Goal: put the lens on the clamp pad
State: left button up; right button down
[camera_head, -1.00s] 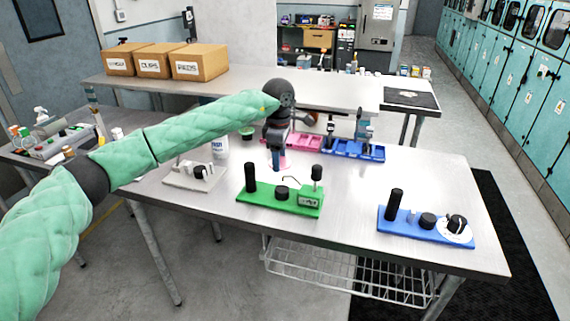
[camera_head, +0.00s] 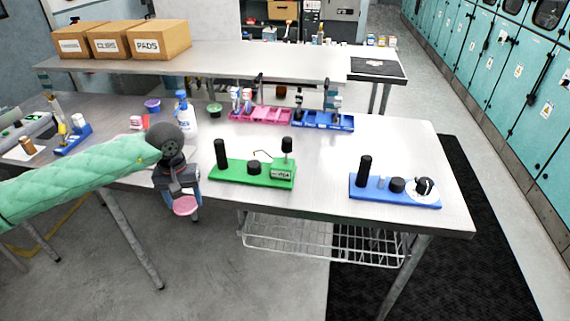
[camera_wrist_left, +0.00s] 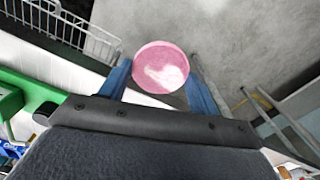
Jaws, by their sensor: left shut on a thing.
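My left gripper (camera_head: 183,199) is shut on the lens (camera_head: 186,206), a round pink disc. It holds the lens in the air by the front edge of the steel table, left of the green module. In the left wrist view the lens (camera_wrist_left: 160,66) sits between the two blue fingertips, with grey floor behind it. I cannot tell for sure which part is the clamp pad. The blue module (camera_head: 395,190) carries a white round disc (camera_head: 412,190) with a black knob at its right end. My right gripper is not in view.
The green module (camera_head: 252,172) has upright black posts. Pink trays (camera_head: 260,115), blue trays (camera_head: 322,121) and a spray bottle (camera_head: 186,115) stand at the back. A wire basket (camera_head: 320,234) hangs below. The table between the green and blue modules is clear.

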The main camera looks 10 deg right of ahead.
aim_at(398, 180)
jog(key=l+z, duration=0.1)
jog(key=z, duration=1.25)
